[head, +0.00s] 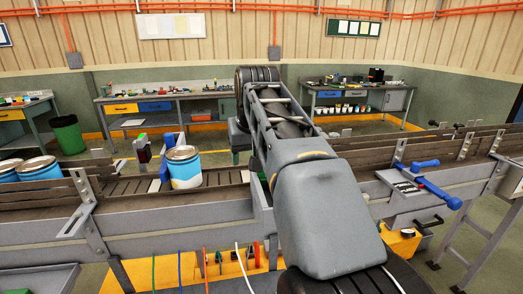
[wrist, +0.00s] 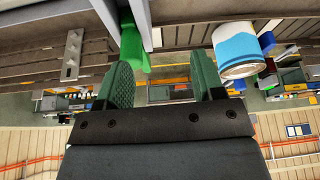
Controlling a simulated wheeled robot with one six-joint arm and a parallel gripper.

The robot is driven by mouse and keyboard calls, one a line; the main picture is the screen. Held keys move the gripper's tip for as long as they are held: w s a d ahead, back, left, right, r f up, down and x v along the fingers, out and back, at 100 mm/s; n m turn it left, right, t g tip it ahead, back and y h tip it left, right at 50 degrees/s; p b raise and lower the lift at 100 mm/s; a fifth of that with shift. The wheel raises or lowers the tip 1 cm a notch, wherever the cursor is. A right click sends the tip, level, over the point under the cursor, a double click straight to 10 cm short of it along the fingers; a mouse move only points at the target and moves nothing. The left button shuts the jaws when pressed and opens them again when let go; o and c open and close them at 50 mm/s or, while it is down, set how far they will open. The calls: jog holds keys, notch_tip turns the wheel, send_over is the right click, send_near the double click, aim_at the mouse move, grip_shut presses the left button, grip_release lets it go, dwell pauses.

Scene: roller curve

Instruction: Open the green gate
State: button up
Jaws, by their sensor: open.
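In the wrist view, which is upside down, a bright green part, seemingly the green gate (wrist: 132,42), stands at the conveyor's edge. My gripper (wrist: 160,82) is open, with its two green ribbed fingers apart and nothing held between them. The green part is just beyond the left finger, partly overlapped by it; I cannot tell whether they touch. In the head view my arm hides the gripper and most of the gate area.
A blue-and-white can (head: 184,167) stands on the roller conveyor left of my arm; it also shows in the wrist view (wrist: 238,45). More cans (head: 40,170) are at far left. A blue handle (head: 438,190) sticks out at right. Metal side rails border the rollers.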

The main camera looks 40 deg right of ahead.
jog(key=d+r+m+p, duration=0.1)
jog(key=d+r, duration=0.4)
jog(key=r, duration=0.2)
jog(key=shift+h, duration=0.3)
jog(key=x, duration=1.3)
jog(key=shift+s+a+f, duration=0.15)
jog(key=shift+s+a, duration=0.05)
jog(key=shift+s, duration=0.1)
jog(key=shift+c, duration=0.3)
grip_shut()
